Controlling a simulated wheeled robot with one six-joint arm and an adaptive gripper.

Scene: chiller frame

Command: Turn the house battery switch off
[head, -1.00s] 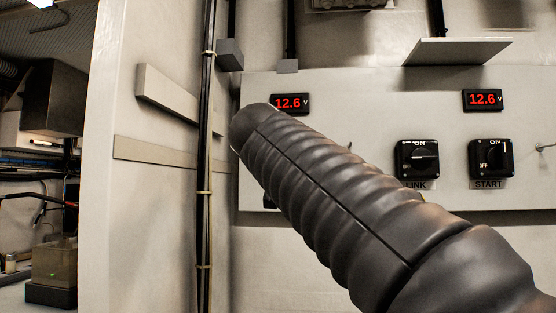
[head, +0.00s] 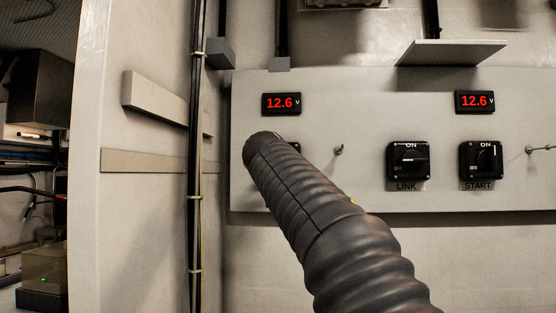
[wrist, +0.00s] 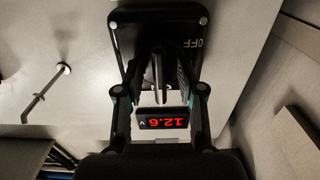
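The house battery switch is mostly hidden behind my arm in the head view; only a dark corner (head: 295,147) shows under the left voltage display. In the wrist view the black switch plate (wrist: 125,40) fills the top, with OFF printed at its right. Its thin upright handle (wrist: 158,68) stands between my gripper's fingers. My gripper (wrist: 161,72) is at the switch, with one finger on each side of the handle and some space between them. Whether either finger touches the handle cannot be told.
The left display (head: 281,104) reads 12.6 V. The LINK switch (head: 408,161) and START switch (head: 481,160) are to the right on the panel (head: 340,195). A small toggle (head: 338,150) sits beside my arm. Black cable (head: 196,200) runs down the wall at left.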

